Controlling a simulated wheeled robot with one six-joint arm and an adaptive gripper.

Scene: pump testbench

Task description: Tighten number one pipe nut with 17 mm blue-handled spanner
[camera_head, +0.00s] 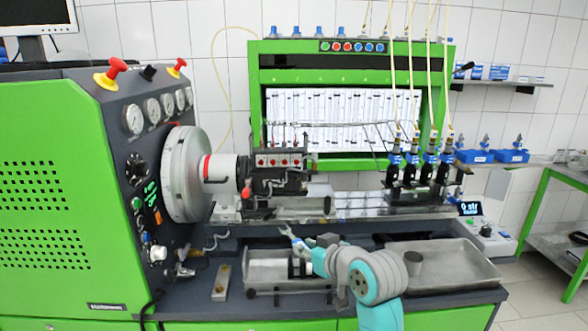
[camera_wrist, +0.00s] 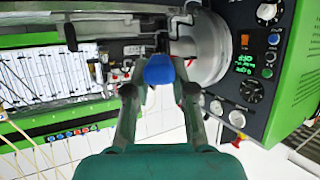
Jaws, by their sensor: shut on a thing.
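My gripper (camera_head: 322,248) is shut on the blue-handled spanner (camera_head: 294,240). In the head view the spanner's grey open end points up and left, toward the pump. In the wrist view the blue handle (camera_wrist: 159,69) sits between the fingertips of my gripper (camera_wrist: 160,86), and most of the spanner is hidden behind it. The pump (camera_head: 280,172) with its pipes stands on the bench rail, above and behind my gripper. The spanner is apart from it in the head view. The pump also shows in the wrist view (camera_wrist: 118,62). The number one pipe nut is too small to make out.
The large flywheel (camera_head: 184,175) and green control cabinet (camera_head: 65,190) stand left of the pump. Several black injectors (camera_head: 428,165) with hanging hoses stand at the right. A metal tray (camera_head: 455,262) lies at the bench front, right of my arm. Free air lies between gripper and pump.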

